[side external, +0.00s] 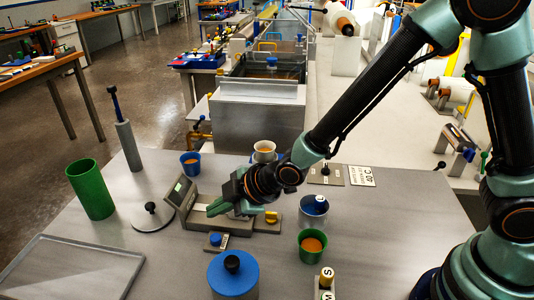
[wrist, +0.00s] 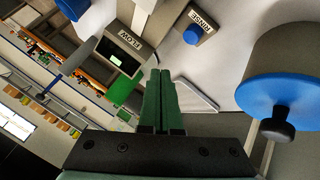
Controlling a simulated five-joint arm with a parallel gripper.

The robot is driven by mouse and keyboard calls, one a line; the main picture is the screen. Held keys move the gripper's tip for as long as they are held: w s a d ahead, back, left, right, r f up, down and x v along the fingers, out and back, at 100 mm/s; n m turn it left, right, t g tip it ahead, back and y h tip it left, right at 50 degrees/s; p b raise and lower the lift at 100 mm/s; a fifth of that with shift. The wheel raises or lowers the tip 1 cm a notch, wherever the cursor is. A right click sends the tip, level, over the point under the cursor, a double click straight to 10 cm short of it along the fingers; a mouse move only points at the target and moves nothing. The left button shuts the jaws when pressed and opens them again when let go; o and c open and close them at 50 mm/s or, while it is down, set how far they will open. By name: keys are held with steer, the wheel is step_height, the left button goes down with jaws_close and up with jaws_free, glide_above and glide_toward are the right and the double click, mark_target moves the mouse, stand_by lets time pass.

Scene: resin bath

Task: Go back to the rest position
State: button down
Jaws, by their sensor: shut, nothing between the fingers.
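My gripper (side external: 216,207) reaches in from the right, held low over the grey device with a small green display (side external: 180,190). Its green fingers point left and are together, with nothing between them. In the wrist view the fingers (wrist: 160,78) lie side by side. Whether the gripper touches the device is unclear; my gripper hides part of it.
A blue-lidded container (side external: 232,265) and a green cup (side external: 312,246) stand in front. A green cylinder (side external: 90,190) and a bare tray (side external: 75,270) are left.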

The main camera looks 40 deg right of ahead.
steer(key=shift+d, duration=0.1)
steer(key=s+d+r+m+h, duration=0.25)
steer(key=d+r+m, duration=0.45)
steer(key=d+r, duration=0.45)
steer(key=s+d+r+m+g+h, duration=0.2)
steer(key=s+d+r+m, duration=0.2)
steer(key=s+d+m, duration=0.3)
steer(key=s+d, duration=0.4)
steer(key=d, duration=0.2)
steer(key=shift+d+m, duration=0.3)
steer(key=shift+d, duration=0.05)
steer(key=shift+r, duration=0.15)
